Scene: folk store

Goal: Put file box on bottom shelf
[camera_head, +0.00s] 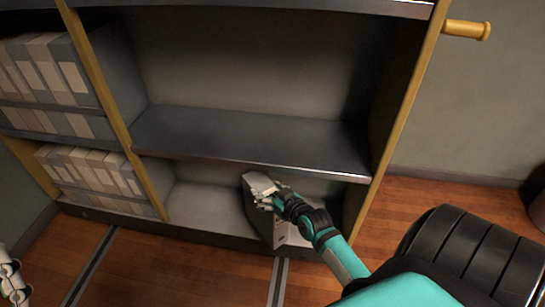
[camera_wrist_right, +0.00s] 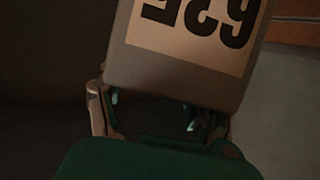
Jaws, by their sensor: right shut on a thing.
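The grey file box (camera_head: 257,214) stands slightly tilted at the right part of the bottom shelf (camera_head: 205,211), near its front edge. My right gripper (camera_head: 268,196) is shut on the file box near its upper part. In the right wrist view the file box (camera_wrist_right: 185,70) fills the upper middle, with a tan label and large dark characters upside down. The right gripper's fingers (camera_wrist_right: 155,118) show below it, one on each side. I cannot tell whether the box's underside rests on the shelf. My left gripper (camera_head: 10,276) is only partly in view at the lower left edge.
The middle shelf (camera_head: 250,140) is empty, just above the box. Several file boxes (camera_head: 90,168) fill the left bay, behind a yellow upright (camera_head: 148,180). A right yellow upright (camera_head: 400,120) bounds the bay. The bottom shelf is clear left of the box.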

